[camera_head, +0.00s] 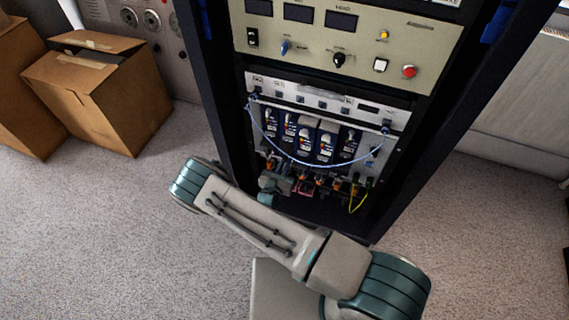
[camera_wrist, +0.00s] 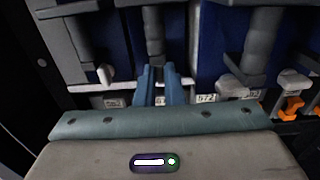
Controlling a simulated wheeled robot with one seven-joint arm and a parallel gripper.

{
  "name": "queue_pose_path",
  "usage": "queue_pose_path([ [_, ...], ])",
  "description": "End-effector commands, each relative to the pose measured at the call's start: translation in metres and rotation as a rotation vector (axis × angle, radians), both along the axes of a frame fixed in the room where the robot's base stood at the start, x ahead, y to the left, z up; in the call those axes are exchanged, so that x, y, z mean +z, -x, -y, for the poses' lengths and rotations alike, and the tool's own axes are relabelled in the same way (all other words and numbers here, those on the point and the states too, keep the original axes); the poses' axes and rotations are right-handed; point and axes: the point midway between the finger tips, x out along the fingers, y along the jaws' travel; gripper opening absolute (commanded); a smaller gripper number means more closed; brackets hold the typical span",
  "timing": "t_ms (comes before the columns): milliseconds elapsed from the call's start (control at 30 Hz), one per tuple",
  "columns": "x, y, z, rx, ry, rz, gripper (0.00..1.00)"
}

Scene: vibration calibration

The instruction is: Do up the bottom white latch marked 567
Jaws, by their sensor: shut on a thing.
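My gripper (camera_wrist: 156,84) has its two blue fingers close together at the foot of the middle blue module in the wrist view. They are shut on a small latch there, which they almost wholly hide. The label (camera_wrist: 160,100) under it is mostly covered, and its number cannot be read in full. It lies between a label that seems to read 562 (camera_wrist: 113,102) and one reading 572 (camera_wrist: 207,98). White latches show on the left (camera_wrist: 106,73) and right (camera_wrist: 228,82). In the head view my wrist (camera_head: 275,184) is at the rack's lower left, fingertips hidden.
Several blue modules (camera_head: 289,128) stand in the rack (camera_head: 395,150), with a pale blue cable (camera_head: 305,164) hanging across them. Orange connectors (camera_wrist: 292,106) are close on the right. Cardboard boxes (camera_head: 105,95) stand at the left; the carpet (camera_head: 100,230) in front is clear.

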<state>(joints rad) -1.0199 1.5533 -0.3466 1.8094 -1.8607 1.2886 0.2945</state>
Motion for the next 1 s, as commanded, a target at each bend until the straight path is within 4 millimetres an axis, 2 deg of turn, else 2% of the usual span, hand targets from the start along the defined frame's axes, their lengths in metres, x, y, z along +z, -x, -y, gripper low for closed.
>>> queue_pose_path([
  [500,-0.002,0.001,-0.001,0.001,-0.021,0.002,0.0],
  [533,-0.002,0.001,-0.001,0.001,-0.021,0.002,0.11],
  [567,-0.002,0.001,-0.001,0.001,-0.021,0.002,0.17],
  [867,-0.001,0.001,-0.001,0.001,-0.019,0.005,0.17],
  [1000,0.0,0.012,-0.005,0.002,-0.019,0.005,0.17],
])
